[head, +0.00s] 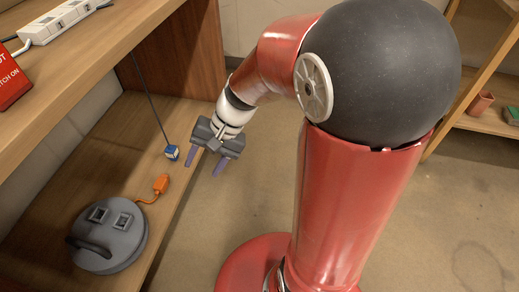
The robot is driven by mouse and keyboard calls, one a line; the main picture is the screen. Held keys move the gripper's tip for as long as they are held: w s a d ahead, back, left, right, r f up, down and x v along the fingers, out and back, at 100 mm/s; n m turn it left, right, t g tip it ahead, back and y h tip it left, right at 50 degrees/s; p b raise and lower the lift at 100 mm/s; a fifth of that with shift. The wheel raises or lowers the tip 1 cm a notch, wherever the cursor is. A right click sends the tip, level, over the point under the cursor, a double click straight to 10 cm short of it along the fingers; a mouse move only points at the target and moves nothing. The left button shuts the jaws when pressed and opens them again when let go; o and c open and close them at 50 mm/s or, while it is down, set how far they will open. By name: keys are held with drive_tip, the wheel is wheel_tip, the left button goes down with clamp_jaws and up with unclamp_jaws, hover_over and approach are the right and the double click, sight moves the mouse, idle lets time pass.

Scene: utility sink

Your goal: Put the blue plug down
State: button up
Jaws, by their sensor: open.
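The blue plug (172,153) is at the end of a dark cord that runs down from the upper shelf. It is over or on the wooden lower shelf; I cannot tell if it touches the wood. My gripper (205,168) is just to the right of the plug, near the shelf's front edge. Its two purple-grey fingers are spread apart and point down, with nothing between them. The left finger is close to the plug in the picture but does not hold it.
A grey round cable reel (122,246) with sockets and a handle sits on the lower shelf (60,205). An orange plug (161,184) on an orange cord lies beside it. A white power strip (62,22) and a red sign (10,80) are on the upper shelf.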

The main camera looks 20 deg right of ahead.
drive_tip(key=s+d+r+n+t+h, duration=0.5)
drive_tip(key=s+d+r+h, duration=0.1)
drive_tip(key=s+d+r, duration=0.3)
drive_tip(key=shift+s+r+t, duration=0.3)
drive_tip(key=shift+s+r, duration=0.4)
drive_tip(key=shift+r, duration=0.2)
